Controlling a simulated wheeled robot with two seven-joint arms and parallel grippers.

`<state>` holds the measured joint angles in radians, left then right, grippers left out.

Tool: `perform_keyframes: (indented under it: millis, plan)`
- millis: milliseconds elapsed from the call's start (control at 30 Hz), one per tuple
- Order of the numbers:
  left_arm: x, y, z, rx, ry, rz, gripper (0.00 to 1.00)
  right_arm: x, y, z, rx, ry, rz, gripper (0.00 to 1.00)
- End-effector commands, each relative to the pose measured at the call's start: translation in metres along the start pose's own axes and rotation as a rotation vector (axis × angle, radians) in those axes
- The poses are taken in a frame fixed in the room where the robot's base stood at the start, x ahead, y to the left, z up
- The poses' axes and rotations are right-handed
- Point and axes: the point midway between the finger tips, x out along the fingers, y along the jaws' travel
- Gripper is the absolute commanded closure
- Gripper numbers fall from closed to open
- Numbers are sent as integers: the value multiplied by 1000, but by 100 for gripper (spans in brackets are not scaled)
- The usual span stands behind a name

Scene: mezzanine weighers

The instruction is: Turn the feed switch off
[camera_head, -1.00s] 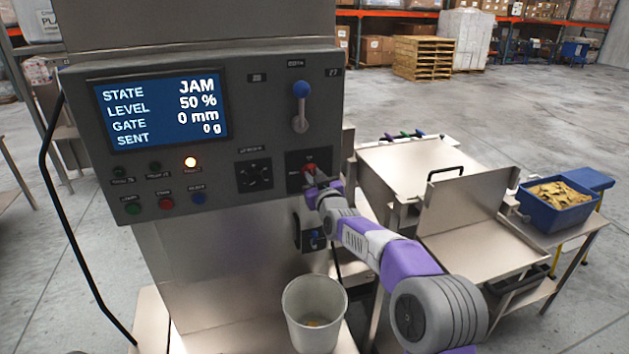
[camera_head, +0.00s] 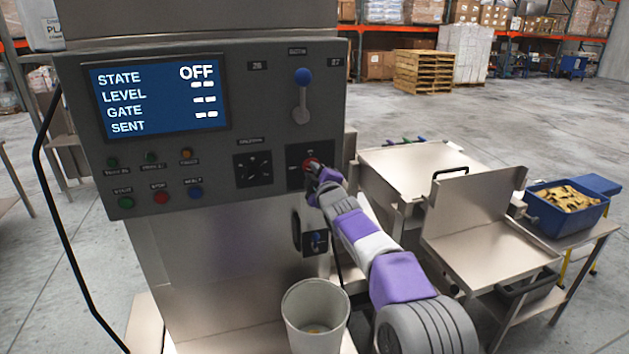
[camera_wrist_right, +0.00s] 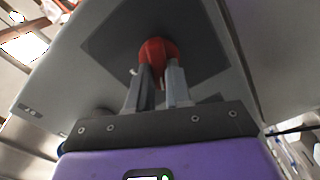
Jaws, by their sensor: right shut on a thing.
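The feed switch is a red rotary knob (camera_head: 311,164) on a dark square plate at the lower right of the grey control panel (camera_head: 235,90). My right gripper (camera_head: 314,180) reaches it from below and is shut on the knob. In the right wrist view, the two fingers (camera_wrist_right: 158,82) hold the red knob (camera_wrist_right: 158,52) between them. The display (camera_head: 155,102) reads STATE OFF, with dashes in place of the values below. The indicator lamps under it look unlit. My left gripper is out of view.
A lever with a blue ball (camera_head: 303,78) sits above the knob, and a black selector (camera_head: 253,169) is left of it. A bucket (camera_head: 315,314) stands below. Steel tables and a blue bin (camera_head: 565,205) are at the right.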

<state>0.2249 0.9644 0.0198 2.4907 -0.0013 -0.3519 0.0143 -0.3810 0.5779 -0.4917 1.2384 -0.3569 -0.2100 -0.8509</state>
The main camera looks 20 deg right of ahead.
Motion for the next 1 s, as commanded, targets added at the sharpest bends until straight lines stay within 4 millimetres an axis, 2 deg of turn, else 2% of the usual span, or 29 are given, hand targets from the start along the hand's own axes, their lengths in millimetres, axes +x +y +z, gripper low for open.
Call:
perform_keyframes:
  millis: [100,500,1000]
  plan:
    - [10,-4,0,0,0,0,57,0,-3,0,-107,2,2,100]
    - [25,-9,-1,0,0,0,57,0,-3,1,-381,0,1,100]
    - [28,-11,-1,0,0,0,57,0,-3,0,-478,1,0,100]
